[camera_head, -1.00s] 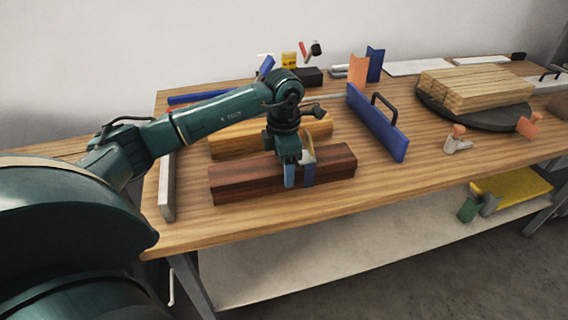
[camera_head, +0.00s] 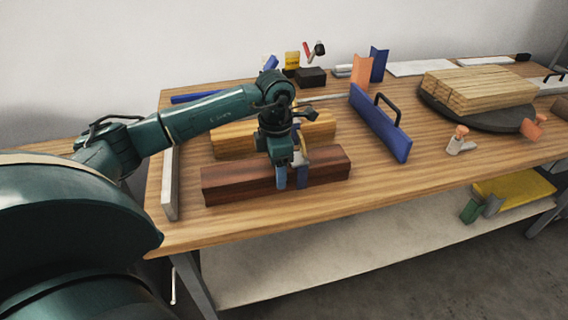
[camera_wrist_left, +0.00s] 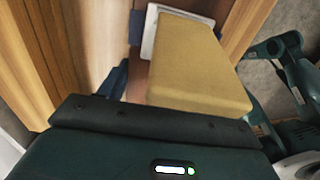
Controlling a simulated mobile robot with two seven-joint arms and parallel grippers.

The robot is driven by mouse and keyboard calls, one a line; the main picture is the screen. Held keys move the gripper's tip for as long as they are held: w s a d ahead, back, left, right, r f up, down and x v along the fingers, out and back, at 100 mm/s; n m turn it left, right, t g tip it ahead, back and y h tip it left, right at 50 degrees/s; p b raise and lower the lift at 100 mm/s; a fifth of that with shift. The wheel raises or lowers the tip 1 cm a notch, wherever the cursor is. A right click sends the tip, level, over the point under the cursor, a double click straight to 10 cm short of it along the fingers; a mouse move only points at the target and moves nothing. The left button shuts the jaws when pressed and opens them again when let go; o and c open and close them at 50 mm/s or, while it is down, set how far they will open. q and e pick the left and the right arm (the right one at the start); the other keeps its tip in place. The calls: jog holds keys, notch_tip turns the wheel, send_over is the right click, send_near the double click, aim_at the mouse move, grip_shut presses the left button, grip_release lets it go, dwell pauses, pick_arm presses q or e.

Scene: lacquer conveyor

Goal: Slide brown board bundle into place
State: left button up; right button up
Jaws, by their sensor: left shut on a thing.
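The brown board bundle (camera_head: 235,186) is a long, dark reddish-brown stack lying left to right near the front edge of the wooden bench. My left gripper (camera_head: 292,176) reaches down over it right of its middle, shut on it, with blue fingertips against its near face. The wrist view shows blue fingertips on both sides of the bundle (camera_wrist_left: 136,84). A tan block with a white plate (camera_wrist_left: 195,62) sits at the gripper and hides part of the bundle. The bundle's left end is apart from the pale upright bar (camera_head: 171,185). My right gripper is out of view.
A lighter yellow-brown bundle (camera_head: 232,141) lies just behind. A blue plate with a black handle (camera_head: 378,125) stands to the right. Further right, pale boards (camera_head: 475,90) rest on a dark round turntable (camera_head: 487,121). Bare bench lies between the bundle and the bar.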

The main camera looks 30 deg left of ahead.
aim_at(249, 169)
pick_arm(q)
jog(key=shift+s+a, duration=1)
jog(key=shift+s, duration=0.2)
jog(key=shift+s+a, duration=1)
jog(key=shift+s, duration=0.15)
jog(key=o, duration=1.5)
jog(key=shift+r, duration=0.1)
jog(key=shift+c, duration=0.2)
jog(key=o, duration=0.4)
jog(key=shift+c, duration=0.2)
jog(key=shift+s, duration=0.1)
notch_tip(249, 169, up, 13)
